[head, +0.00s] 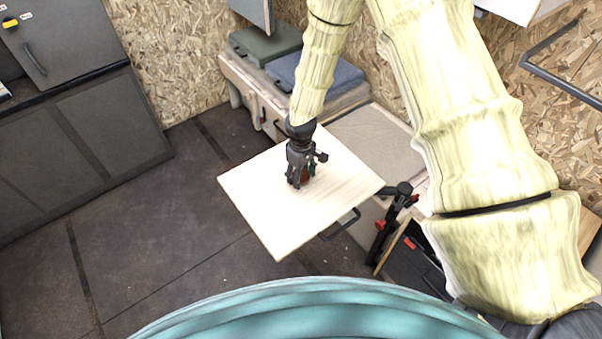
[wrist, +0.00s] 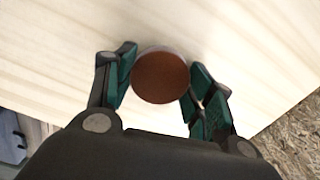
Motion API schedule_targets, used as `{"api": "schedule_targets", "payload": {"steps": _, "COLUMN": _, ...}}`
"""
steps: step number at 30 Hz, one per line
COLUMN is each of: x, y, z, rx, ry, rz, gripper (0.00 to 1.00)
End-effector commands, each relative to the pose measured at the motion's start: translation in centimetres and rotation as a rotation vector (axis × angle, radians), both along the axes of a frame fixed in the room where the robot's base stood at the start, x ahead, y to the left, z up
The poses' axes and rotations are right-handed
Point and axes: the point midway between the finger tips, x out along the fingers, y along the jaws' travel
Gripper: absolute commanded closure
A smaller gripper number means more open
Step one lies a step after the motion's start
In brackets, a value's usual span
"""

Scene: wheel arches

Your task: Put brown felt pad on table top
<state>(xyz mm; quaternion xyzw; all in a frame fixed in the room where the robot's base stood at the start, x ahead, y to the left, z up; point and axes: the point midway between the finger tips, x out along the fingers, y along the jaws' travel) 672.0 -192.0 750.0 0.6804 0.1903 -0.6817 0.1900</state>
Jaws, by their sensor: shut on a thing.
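The brown felt pad (wrist: 160,77) is a small round disc with a paler rim, held between my gripper's two green-lined fingers in the wrist view. My gripper (wrist: 160,85) is shut on it. In the head view my gripper (head: 301,181) points down at the middle of the pale wooden table top (head: 260,215), and only a bit of the brown pad (head: 306,173) shows between the fingers. The table top also fills most of the wrist view (wrist: 60,40) behind the pad. I cannot tell whether the pad touches the wood.
Grey and blue cushions (head: 320,73) lie on a bench behind the table top. A black and red clamp (head: 387,222) stands at its right edge. Dark cabinets (head: 80,130) line the left. The table top around my gripper is bare.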

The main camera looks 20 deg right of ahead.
Motion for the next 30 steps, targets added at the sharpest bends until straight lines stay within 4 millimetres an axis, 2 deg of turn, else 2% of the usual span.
{"api": "schedule_targets", "payload": {"steps": 5, "x": 0.0, "y": 0.0, "z": -0.3, "rx": 0.0, "ry": 0.0, "rz": 0.0, "gripper": 0.61}}
{"api": "schedule_targets", "payload": {"steps": 6, "x": 0.0, "y": 0.0, "z": -0.3, "rx": 0.0, "ry": 0.0, "rz": 0.0, "gripper": 0.43}}
{"api": "schedule_targets", "payload": {"steps": 9, "x": 0.0, "y": 0.0, "z": -0.2, "rx": 0.0, "ry": 0.0, "rz": 0.0, "gripper": 0.25}}
{"api": "schedule_targets", "payload": {"steps": 22, "x": 0.0, "y": 0.0, "z": 0.2, "rx": 0.001, "ry": -0.001, "rz": 0.0, "gripper": 0.25}}
{"api": "schedule_targets", "payload": {"steps": 30, "x": 0.1, "y": 0.1, "z": 2.7, "rx": 0.001, "ry": -0.002, "rz": 0.0, "gripper": 0.25}}
